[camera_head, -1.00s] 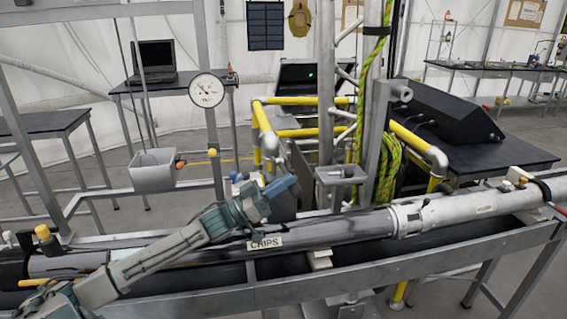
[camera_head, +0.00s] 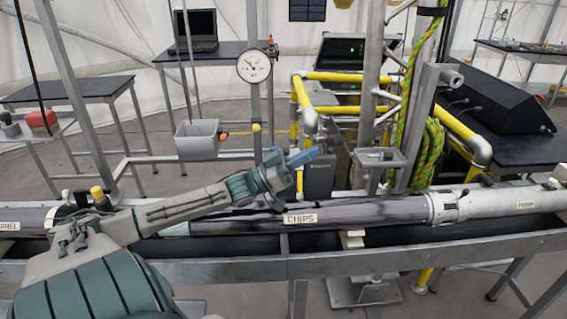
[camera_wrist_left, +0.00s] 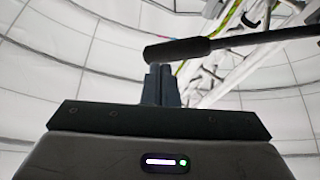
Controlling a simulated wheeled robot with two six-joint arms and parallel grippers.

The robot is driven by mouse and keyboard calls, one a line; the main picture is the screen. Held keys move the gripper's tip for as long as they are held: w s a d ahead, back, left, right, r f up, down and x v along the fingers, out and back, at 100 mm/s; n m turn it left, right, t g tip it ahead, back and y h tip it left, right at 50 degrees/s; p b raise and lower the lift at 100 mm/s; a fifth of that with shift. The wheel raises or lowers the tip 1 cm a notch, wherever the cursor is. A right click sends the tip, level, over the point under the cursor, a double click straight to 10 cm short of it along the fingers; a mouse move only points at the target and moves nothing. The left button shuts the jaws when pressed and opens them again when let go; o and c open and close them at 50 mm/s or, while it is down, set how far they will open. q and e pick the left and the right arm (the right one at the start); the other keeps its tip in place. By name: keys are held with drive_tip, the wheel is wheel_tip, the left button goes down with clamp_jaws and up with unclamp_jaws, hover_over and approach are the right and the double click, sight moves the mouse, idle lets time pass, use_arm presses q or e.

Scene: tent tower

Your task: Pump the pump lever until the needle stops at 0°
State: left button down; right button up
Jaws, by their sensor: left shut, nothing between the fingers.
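The round white gauge (camera_head: 254,66) stands on a grey post in the head view. Its dark needle seems to point up and left, but its markings are too small to read. My left gripper (camera_head: 308,156) is shut and empty, raised above the long CHIPS pipe and right of the gauge post. In the left wrist view, a dark bar with a thick grip (camera_wrist_left: 178,50), perhaps the pump lever, crosses just beyond the shut fingertips (camera_wrist_left: 160,72). I cannot tell whether they touch. I cannot pick this bar out surely in the head view. My right gripper is not in view.
The CHIPS pipe (camera_head: 350,213) lies across a grey metal frame (camera_head: 230,268). A grey bin (camera_head: 197,141) hangs left of the gauge post, with an orange and yellow handle (camera_head: 238,133) beside it. Yellow railings (camera_head: 345,75) and a coiled green rope (camera_head: 433,150) stand behind the pipe.

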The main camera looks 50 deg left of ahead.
use_arm(q)
drive_tip(key=p+v, duration=0.1)
drive_tip(key=v, duration=0.5)
drive_tip(key=shift+f, duration=0.15)
drive_tip(key=shift+s+a, duration=0.1)
